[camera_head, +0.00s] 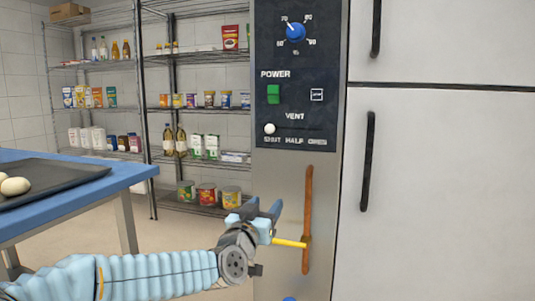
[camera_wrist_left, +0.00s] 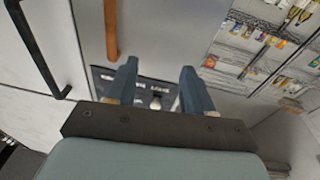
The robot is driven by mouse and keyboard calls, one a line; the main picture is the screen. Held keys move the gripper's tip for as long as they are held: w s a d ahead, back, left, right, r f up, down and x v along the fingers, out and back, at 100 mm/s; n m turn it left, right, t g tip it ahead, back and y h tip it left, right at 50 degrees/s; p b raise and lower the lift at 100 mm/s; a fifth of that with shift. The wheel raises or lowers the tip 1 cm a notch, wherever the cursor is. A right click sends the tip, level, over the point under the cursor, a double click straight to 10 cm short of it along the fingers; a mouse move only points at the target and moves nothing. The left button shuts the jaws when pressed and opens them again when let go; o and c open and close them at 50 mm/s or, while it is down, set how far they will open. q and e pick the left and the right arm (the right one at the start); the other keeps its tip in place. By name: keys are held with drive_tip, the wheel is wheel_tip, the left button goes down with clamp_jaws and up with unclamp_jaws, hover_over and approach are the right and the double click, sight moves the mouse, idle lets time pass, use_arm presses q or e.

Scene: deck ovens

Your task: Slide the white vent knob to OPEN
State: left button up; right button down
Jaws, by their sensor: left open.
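The white vent knob (camera_head: 270,129) is at the left end of its dark slot, above the word SHUT, on the black control panel (camera_head: 310,75). HALF and OPEN are marked to its right. My right gripper is not in view.
A brown vertical handle (camera_head: 308,220) is just right of my left gripper. Above the slot are a green power switch (camera_head: 273,94) and a blue dial (camera_head: 296,32). White doors with black handles (camera_head: 368,160) stand right. A blue table (camera_head: 125,180) with a dark tray is left.

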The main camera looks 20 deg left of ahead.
sight(269, 131)
use_arm(q)
drive_tip(key=s+a+r+t+y+b, duration=0.1)
drive_tip(key=s+r+t, duration=0.1)
drive_tip(key=r, duration=0.3)
drive_tip(key=s+a+r+t, duration=0.1)
drive_tip(key=s+r, duration=0.2)
drive_tip(key=r, duration=0.3)
drive_tip(key=p+x, duration=0.3)
drive_tip(key=x, duration=1)
drive_tip(key=shift+w+r, duration=0.2)
drive_tip(key=shift+w, duration=0.15)
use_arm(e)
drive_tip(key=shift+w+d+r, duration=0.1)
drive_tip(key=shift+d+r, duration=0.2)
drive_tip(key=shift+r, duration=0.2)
use_arm(q)
clamp_jaws()
